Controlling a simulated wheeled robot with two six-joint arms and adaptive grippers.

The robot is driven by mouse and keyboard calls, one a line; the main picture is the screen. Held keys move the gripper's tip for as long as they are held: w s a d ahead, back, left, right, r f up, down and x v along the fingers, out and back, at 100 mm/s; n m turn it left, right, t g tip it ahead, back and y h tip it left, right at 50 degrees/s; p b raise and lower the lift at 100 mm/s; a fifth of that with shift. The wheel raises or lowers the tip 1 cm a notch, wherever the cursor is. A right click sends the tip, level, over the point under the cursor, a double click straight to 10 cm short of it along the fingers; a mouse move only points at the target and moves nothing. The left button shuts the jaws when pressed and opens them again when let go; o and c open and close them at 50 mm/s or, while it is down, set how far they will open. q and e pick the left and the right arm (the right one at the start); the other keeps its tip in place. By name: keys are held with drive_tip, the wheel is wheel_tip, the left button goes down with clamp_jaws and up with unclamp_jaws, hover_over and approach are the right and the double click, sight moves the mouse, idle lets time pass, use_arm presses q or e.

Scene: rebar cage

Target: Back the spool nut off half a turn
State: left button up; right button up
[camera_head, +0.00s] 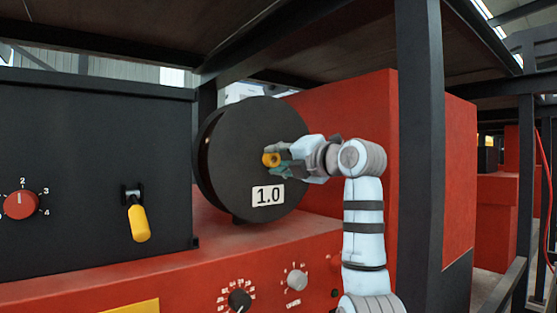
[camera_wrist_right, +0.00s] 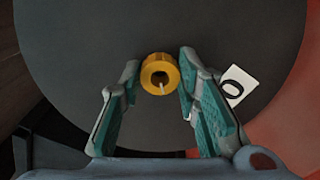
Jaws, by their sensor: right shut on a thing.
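The spool (camera_head: 235,140) is a large black disc with a white "1.0" label, standing upright on the red machine. The exact contact at the fingertips is hard to see. My left gripper is not in view.
A black panel (camera_head: 90,140) with a red knob (camera_head: 20,205) and a yellow-handled lever (camera_head: 138,222) stands left of the spool. More knobs (camera_head: 240,300) sit on the red front below. A dark upright post (camera_head: 420,150) stands just right of my right arm.

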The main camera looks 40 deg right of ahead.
drive_tip(key=shift+r+n, duration=0.25)
drive_tip(key=shift+n, duration=0.25)
drive_tip(key=o, duration=0.9)
drive_tip(key=shift+o, duration=1.3)
drive_tip(key=shift+w+f, duration=0.2)
drive_tip(key=shift+s, duration=0.3)
drive_tip(key=s, duration=1.1)
drive_tip(key=shift+s, duration=0.3)
